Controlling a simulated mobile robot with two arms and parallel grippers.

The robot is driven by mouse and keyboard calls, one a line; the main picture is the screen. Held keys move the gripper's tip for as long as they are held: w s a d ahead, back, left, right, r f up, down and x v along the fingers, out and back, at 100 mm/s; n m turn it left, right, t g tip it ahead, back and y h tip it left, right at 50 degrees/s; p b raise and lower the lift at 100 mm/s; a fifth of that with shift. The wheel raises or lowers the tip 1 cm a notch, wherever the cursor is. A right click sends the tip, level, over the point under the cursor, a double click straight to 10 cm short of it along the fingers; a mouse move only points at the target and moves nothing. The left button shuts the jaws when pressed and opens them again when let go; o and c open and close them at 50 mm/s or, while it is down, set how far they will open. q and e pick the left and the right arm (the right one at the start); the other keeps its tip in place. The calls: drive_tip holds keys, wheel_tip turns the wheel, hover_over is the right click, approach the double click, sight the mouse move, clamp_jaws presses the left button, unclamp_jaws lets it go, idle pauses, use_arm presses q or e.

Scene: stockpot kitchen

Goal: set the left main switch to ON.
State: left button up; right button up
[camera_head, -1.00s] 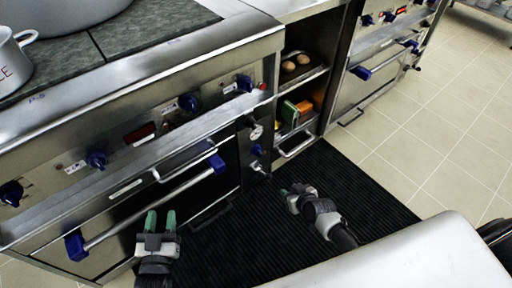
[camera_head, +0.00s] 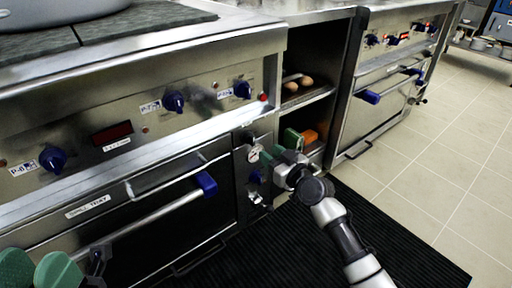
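I cannot tell which of these is the left main switch, and no ON marking is legible. My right gripper (camera_head: 270,155) is just right of the gauge, its green fingertips pointing at the panel. Whether they touch it or how far apart they are is unclear. My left gripper (camera_head: 36,270) is at the bottom left corner, its two green fingers apart and empty.
The front panel above has several blue knobs (camera_head: 174,102) and a red lamp (camera_head: 264,97). The oven handle (camera_head: 150,217) sticks out on the left. An open shelf (camera_head: 305,97) with brown round items stands right of the panel. The dark floor mat (camera_head: 400,245) is clear.

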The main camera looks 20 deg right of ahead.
sight(254, 141)
drive_tip(key=b+x, duration=0.1)
drive_tip(key=x, duration=0.6)
drive_tip(key=shift+f+b, duration=0.1)
drive_tip(key=shift+b, duration=0.3)
clamp_jaws()
